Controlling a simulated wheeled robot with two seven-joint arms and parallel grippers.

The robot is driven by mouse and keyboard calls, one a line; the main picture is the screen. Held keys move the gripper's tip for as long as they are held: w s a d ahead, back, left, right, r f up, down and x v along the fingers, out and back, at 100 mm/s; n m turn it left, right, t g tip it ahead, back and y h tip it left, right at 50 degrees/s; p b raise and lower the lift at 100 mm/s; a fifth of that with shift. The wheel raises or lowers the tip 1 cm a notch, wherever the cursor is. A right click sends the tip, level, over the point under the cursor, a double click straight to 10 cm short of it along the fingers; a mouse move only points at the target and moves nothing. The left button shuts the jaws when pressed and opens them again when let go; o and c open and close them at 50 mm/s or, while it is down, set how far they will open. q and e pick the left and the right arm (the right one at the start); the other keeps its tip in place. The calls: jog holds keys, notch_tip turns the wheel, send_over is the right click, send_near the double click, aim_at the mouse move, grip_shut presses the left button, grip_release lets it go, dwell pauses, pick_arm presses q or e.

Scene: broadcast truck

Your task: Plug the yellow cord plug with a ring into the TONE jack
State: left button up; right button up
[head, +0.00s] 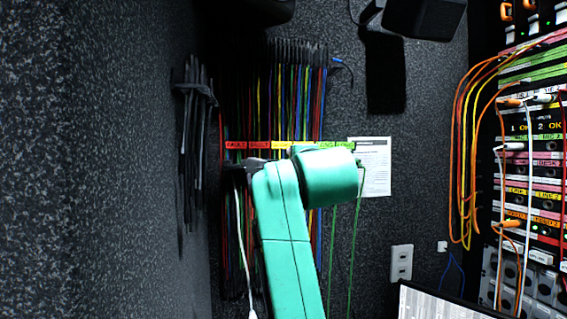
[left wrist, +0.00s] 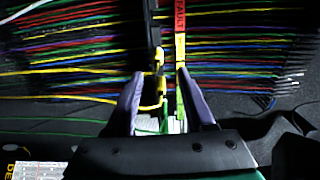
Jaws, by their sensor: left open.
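My left gripper (left wrist: 160,85) is open in the left wrist view, its two purple-grey fingers spread in front of the hanging cords. A yellow plug-like piece (left wrist: 158,60) with a yellow cord shows in the gap between the fingers; they do not visibly clamp it. I cannot make out a ring on it. In the head view my teal left arm rises from the bottom and covers most of the gripper and the cords behind it. The jack panel (head: 545,172) is at the right edge; I cannot read which jack is TONE. My right gripper is out of view.
A paper notice (head: 377,180) and a wall outlet (head: 401,262) are right of my arm. Orange and yellow cords (head: 460,150) loop beside the panel.

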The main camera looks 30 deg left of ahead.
pick_arm(q)
jog(key=p+x, duration=0.5)
jog(key=x, duration=0.4)
jog(key=shift+a, duration=0.15)
jog(key=shift+w+a+f+p, duration=0.2)
jog(key=shift+w+p, duration=0.1)
jog(key=shift+d, duration=0.1)
jog(key=shift+b, duration=0.35)
dwell(0.4)
jog(key=shift+s+r, duration=0.1)
grip_shut()
